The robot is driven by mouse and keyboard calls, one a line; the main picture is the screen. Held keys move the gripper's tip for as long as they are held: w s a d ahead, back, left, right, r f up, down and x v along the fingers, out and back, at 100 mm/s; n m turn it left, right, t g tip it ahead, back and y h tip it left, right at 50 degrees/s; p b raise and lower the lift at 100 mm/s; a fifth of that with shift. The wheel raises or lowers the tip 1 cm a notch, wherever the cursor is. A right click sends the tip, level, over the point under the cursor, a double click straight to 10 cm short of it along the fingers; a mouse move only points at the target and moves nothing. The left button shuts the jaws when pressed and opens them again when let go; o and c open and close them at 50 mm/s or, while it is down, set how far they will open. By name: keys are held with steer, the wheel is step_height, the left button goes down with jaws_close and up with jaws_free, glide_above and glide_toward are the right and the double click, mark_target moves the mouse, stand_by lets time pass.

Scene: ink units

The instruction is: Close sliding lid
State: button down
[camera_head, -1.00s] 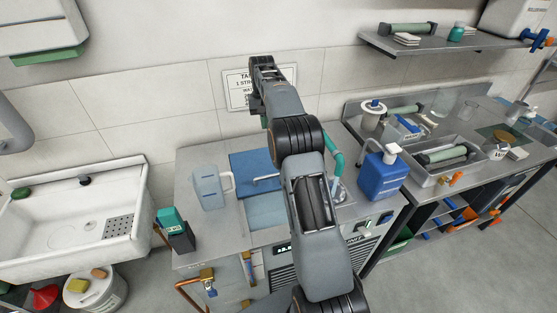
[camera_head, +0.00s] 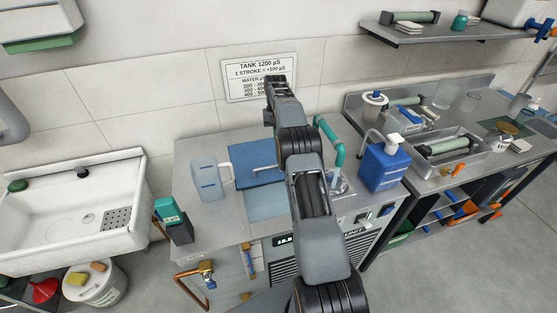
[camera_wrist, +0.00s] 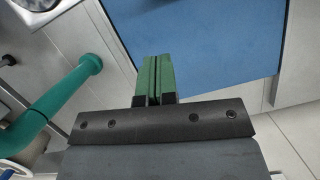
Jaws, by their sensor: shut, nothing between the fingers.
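The blue sliding lid (camera_head: 252,173) lies on top of the metal unit, toward the back, with a thin bar handle on it. In front of it is a paler blue area (camera_head: 266,207) that looks like the uncovered tank opening. In the wrist view the lid (camera_wrist: 205,35) fills the upper middle. My gripper (camera_wrist: 157,62) shows there with green fingers pressed together and empty, over the lid's near edge; whether it touches the lid I cannot tell. In the head view my arm hides the fingers and the right side of the lid and opening.
A green pipe (camera_head: 336,145) rises right of the lid, and shows close left of my fingers (camera_wrist: 62,95) in the wrist view. A clear jug (camera_head: 207,183) stands left of the lid. A blue pump bottle (camera_head: 384,167) stands at the right. A sign (camera_head: 258,79) hangs behind.

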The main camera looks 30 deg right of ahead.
steer(key=x, duration=0.5)
steer(key=shift+s+a+f+p, duration=0.15)
steer(key=shift+s+a+p, duration=0.1)
steer(key=shift+s, duration=0.35)
steer(key=shift+s+a+f+p, duration=0.15)
steer(key=shift+s+a, duration=0.1)
steer(key=shift+s, duration=0.4)
steer(key=shift+s+a+f+p, duration=0.15)
steer(key=shift+s+a+p, duration=0.1)
steer(key=shift+s, duration=0.35)
